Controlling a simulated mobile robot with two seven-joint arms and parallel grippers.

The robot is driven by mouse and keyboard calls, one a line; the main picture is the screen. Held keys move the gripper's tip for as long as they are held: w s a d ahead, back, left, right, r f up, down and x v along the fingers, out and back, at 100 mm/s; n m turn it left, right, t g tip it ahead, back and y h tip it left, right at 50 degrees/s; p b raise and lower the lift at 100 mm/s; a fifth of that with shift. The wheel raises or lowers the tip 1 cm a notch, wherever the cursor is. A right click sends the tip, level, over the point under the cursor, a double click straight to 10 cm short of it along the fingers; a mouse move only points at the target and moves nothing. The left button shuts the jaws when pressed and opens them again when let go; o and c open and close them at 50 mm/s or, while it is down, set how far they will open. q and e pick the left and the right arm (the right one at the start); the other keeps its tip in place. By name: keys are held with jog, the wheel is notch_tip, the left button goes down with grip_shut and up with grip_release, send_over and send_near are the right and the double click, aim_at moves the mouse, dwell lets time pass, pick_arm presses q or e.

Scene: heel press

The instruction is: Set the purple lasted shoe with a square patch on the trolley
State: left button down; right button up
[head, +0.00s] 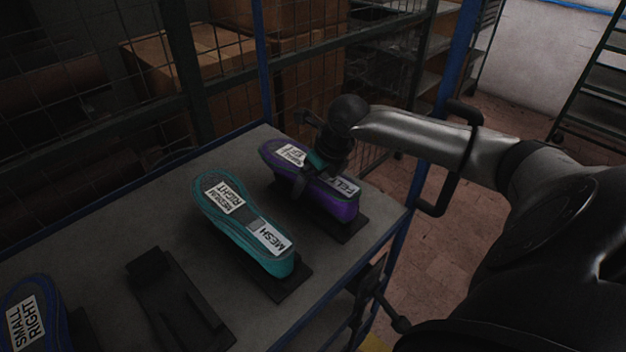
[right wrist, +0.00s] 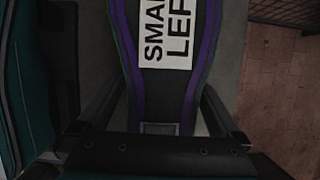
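The purple lasted shoe (head: 338,205) rests on a dark stand at the right end of the grey bench, with white labels, one reading FELT. In the right wrist view the same shoe (right wrist: 190,85) shows a SMALL LEFT label and a small grey square patch (right wrist: 160,128) near the gripper. My right gripper (head: 318,180) is down over the middle of the shoe. In the right wrist view its fingers (right wrist: 162,112) stand on either side of the shoe; whether they press on it is unclear. My left gripper is out of view. I cannot identify the trolley.
An empty dark stand (head: 170,295) and a dark blue shoe (head: 52,290) labelled SMALL RIGHT are further left. Wire mesh and boxes (head: 165,65) stand behind the bench (head: 115,225). Brick-coloured floor is open at right.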

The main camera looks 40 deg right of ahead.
jog(key=shift+s, duration=0.1)
jog(key=v, duration=1.3)
jog(key=shift+r+b, duration=0.1)
jog(key=shift+b, duration=0.2)
jog(key=shift+v, duration=1)
